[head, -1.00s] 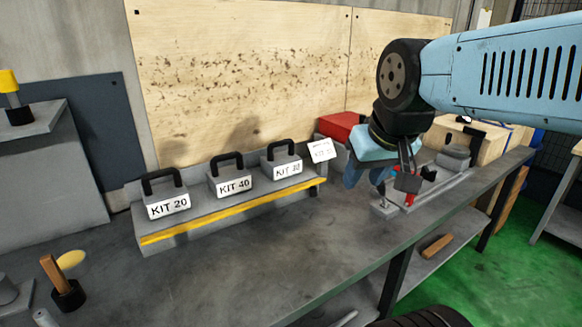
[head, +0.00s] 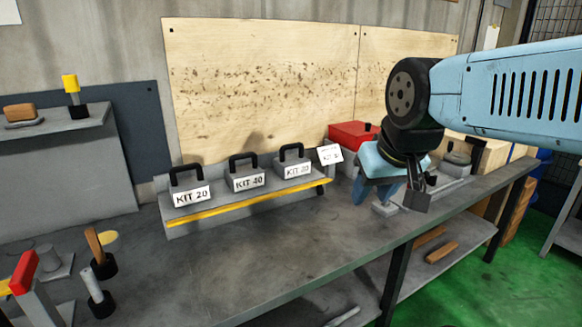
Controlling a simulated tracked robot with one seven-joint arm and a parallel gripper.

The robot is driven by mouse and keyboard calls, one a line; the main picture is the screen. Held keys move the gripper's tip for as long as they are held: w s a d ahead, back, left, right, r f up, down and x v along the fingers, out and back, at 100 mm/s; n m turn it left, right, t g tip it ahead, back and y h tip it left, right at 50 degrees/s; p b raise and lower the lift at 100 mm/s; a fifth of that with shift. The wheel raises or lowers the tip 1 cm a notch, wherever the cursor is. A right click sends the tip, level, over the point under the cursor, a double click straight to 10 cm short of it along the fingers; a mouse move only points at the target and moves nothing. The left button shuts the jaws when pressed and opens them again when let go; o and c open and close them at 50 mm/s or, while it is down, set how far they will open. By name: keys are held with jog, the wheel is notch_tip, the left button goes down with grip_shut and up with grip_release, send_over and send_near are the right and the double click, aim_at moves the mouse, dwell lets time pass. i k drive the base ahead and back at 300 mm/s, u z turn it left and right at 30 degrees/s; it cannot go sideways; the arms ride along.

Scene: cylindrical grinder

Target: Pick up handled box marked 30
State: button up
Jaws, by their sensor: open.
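Small grey boxes with black arched handles stand in a row on a grey stand (head: 245,207) with a yellow front edge. The left one is marked KIT 20 (head: 189,184) and the second KIT 40 (head: 246,171). The third box (head: 292,160) has a blurred label that looks like KIT 30. A fourth label (head: 329,155) at the right end is tilted and too blurred to read. My gripper (head: 392,198) is open and empty over the bench, to the right of the row and apart from it.
A red box (head: 352,134) stands behind the right end of the row. A grey metal fixture (head: 452,166) is right of my gripper. The bench (head: 270,245) before the stand is clear.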

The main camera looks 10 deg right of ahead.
aim_at(290, 166)
jog(key=u, duration=0.1)
jog(key=i, duration=0.9)
jog(key=z, duration=0.1)
